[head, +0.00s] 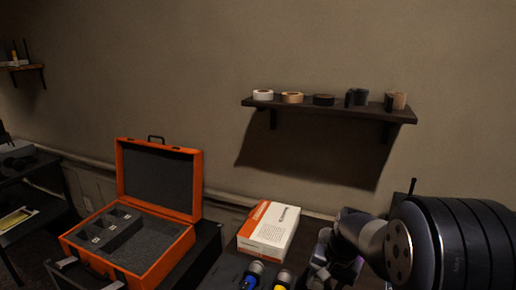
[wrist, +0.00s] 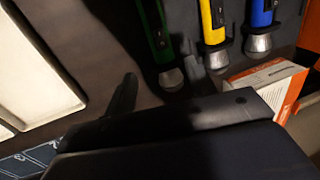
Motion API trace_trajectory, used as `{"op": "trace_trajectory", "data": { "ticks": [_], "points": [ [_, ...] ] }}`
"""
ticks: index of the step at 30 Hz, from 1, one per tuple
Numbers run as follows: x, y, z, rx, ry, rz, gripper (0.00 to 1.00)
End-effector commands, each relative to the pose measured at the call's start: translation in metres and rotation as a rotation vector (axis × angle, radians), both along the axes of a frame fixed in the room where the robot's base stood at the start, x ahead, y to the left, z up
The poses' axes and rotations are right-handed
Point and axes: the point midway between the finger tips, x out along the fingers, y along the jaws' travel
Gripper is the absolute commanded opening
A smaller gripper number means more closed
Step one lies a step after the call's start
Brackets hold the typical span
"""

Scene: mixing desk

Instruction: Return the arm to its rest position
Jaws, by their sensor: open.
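My gripper (wrist: 160,66) is open, its two dark fingers apart in the wrist view. The silver head of a green microphone (wrist: 152,25) shows between and beyond the fingers; I cannot tell how far apart they are in depth. A yellow microphone (wrist: 212,22) and a blue microphone (wrist: 260,22) lie to its right. In the head view my arm comes in from the right. My gripper (head: 320,272) is low there, right of the yellow microphone (head: 283,277) and the blue microphone (head: 252,273), and partly cut off by the lower edge.
A white and orange box (head: 268,232) stands behind the microphones. An open orange case (head: 188,245) with grey foam is to the left. A wall shelf (head: 340,110) holds several tape rolls.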

Motion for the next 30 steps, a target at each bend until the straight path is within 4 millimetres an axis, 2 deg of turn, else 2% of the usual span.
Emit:
{"op": "trace_trajectory", "data": {
  "ticks": [6,15,30],
  "points": [
    [0.002,0.008,-0.043,0.001,0.007,0.0,0.53],
    [0.009,0.018,-0.089,0.0,0.005,0.001,0.53],
    [0.01,0.018,-0.084,0.0,0.001,0.0,0.53]
  ]
}}
